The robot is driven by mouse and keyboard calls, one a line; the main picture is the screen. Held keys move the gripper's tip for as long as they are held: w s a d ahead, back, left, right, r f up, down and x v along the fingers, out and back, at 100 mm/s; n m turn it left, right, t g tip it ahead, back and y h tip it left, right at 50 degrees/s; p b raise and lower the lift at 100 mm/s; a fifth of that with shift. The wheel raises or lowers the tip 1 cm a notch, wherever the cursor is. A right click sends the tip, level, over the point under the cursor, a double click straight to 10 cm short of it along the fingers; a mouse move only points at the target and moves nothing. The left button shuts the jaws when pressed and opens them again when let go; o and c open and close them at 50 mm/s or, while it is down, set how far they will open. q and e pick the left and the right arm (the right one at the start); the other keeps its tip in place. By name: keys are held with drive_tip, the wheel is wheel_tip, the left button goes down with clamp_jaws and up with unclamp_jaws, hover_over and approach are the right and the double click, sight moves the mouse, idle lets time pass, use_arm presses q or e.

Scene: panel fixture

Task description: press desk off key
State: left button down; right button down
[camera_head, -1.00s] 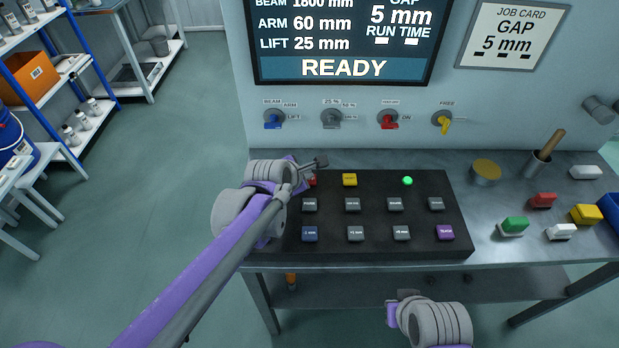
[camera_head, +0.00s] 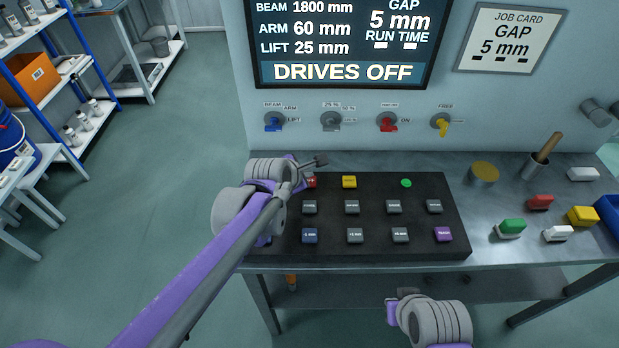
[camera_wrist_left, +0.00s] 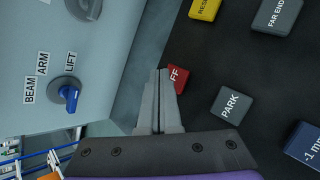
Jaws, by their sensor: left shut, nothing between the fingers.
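The red OFF key (camera_head: 312,182) is at the top left of the black key panel (camera_head: 380,218). My left gripper (camera_head: 320,161) is shut and empty at the panel's upper left, and part of it covers some of the key. In the left wrist view the closed fingertips (camera_wrist_left: 160,74) overlap the left side of the red key (camera_wrist_left: 179,77), whose visible letters are "FF". I cannot tell whether they touch it. The screen (camera_head: 345,40) reads "DRIVES OFF". My right arm's end (camera_head: 430,318) shows at the bottom; its fingers cannot be made out.
A yellow key (camera_head: 349,182) and a green lamp (camera_head: 406,183) share the top row; grey, blue and purple keys lie below. Selector switches, one blue (camera_head: 273,122), are on the wall panel behind.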

use_arm(q)
drive_tip(key=shift+r, duration=0.15)
wheel_tip(320, 180, up, 5)
drive_tip(key=p, duration=0.4)
idle(0.5)
idle(0.4)
drive_tip(key=s+a+f+m+g+y+p, duration=0.1)
drive_tip(key=s+a+m, duration=0.4)
drive_tip(key=s+m, duration=0.2)
drive_tip(key=s+a+m+g+y+p, duration=0.1)
drive_tip(key=s+a+m+p, duration=0.1)
drive_tip(key=s+a+m, duration=0.4)
drive_tip(key=s+a+f+m+g+y+p, duration=0.1)
drive_tip(key=s+a+m, duration=0.5)
drive_tip(key=s, duration=0.9)
drive_tip(key=m, duration=0.3)
drive_tip(key=shift+f+y+p, duration=0.3)
drive_tip(key=shift+y+p, duration=0.05)
drive_tip(key=shift+y, duration=0.05)
drive_tip(key=shift+s, duration=0.1)
